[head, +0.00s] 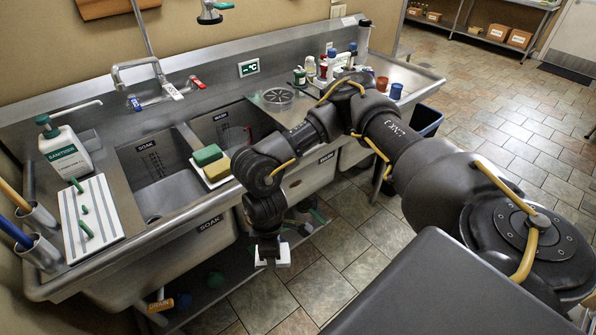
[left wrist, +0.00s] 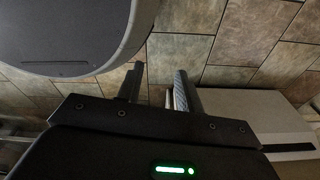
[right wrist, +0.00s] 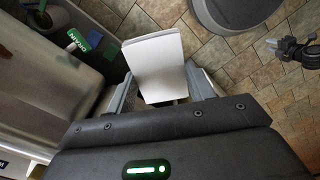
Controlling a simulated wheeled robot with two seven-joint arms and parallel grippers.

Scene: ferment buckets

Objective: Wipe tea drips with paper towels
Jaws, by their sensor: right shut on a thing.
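My right gripper (head: 270,249) hangs low in front of the steel sink unit, beside the soak basin's front wall. It is shut on a white folded paper towel (head: 281,257), which shows as a flat white pad (right wrist: 155,62) between the fingers in the right wrist view. My left gripper (left wrist: 158,82) is out of the head view. In the left wrist view its fingers are apart with nothing held between them, above the tiled floor. I cannot make out any tea drips in these views.
The sink unit (head: 206,218) has several basins. A sanitizer bottle (head: 65,150), a striped white board (head: 92,219) and green and yellow sponges (head: 208,155) stand on it. Bottles and cups crowd its right end. A drain tag (right wrist: 77,44) hangs below. Tiled floor (head: 345,240) is open in front.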

